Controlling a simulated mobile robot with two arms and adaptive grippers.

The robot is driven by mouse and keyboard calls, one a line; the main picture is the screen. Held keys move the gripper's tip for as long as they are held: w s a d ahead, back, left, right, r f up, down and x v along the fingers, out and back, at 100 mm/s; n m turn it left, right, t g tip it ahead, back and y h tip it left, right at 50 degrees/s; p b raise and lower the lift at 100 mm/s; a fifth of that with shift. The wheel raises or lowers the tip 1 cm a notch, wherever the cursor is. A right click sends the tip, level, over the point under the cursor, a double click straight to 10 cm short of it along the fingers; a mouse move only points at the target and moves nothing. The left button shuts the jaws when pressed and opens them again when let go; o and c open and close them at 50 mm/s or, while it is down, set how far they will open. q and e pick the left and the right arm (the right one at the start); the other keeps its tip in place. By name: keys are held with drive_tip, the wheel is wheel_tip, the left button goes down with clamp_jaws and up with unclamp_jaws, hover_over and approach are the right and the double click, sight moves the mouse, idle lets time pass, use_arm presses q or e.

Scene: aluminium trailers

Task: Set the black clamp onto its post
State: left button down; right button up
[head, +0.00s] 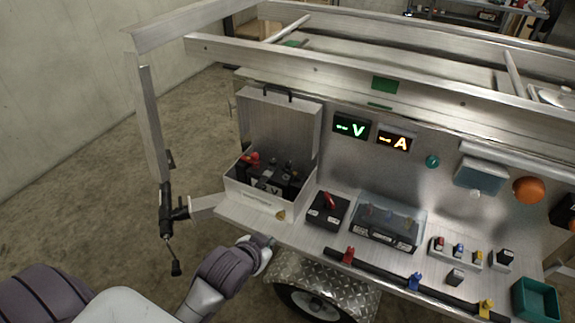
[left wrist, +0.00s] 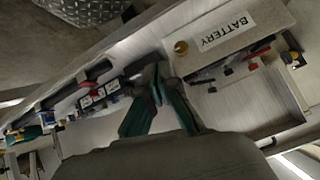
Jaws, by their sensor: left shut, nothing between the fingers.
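A dark battery (head: 265,188) sits inside the open metal battery box (head: 250,200). A red clamp-like piece (head: 252,157) and small dark pieces (head: 288,164) stand on top of it. I cannot tell which dark piece is the black clamp or which is its post. My left gripper (head: 268,241) is low in front of the box, by the shelf's front edge, its tips barely visible. In the left wrist view its dark green fingers (left wrist: 158,78) meet at the tips, shut and empty, beside the box front with its BATTERY label (left wrist: 228,30). My right gripper is out of view.
On the shelf stand a red-handled switch (head: 328,208), a clear-covered unit (head: 388,222), coloured terminals (head: 459,250) and a teal bin (head: 538,300). A dark bar (head: 385,268) runs along the front edge. The box lid (head: 280,118) stands raised; a jack (head: 167,215) is at left.

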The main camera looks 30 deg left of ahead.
use_arm(q)
drive_tip(key=w+a+r+m+t, duration=0.1)
drive_tip(key=w+a+r+t, duration=0.15)
drive_tip(key=w+r, duration=0.3)
drive_tip(key=w+a+r+t, duration=0.2)
drive_tip(key=w+r+t, duration=0.25)
drive_tip(key=w, duration=0.25)
hover_over(288, 163)
drive_tip(key=s+d, duration=0.2)
drive_tip(key=s, duration=0.1)
drive_tip(key=f, duration=0.3)
drive_tip(key=f+p, duration=0.1)
drive_tip(key=shift+w+a+f+g, duration=0.15)
drive_tip(key=shift+w+a+g, duration=0.15)
drive_tip(key=shift+w+a, duration=0.05)
drive_tip(key=shift+a+f, duration=0.15)
drive_tip(key=shift+f, duration=0.3)
drive_tip(key=shift+a+f+n+p, duration=0.15)
drive_tip(key=shift+a+n+p, duration=0.15)
drive_tip(key=shift+a+n, duration=0.15)
drive_tip(key=shift+a+f+n, duration=0.25)
drive_tip(key=shift+a+f, duration=0.15)
drive_tip(key=shift+f, duration=0.05)
drive_tip(key=shift+r, duration=0.15)
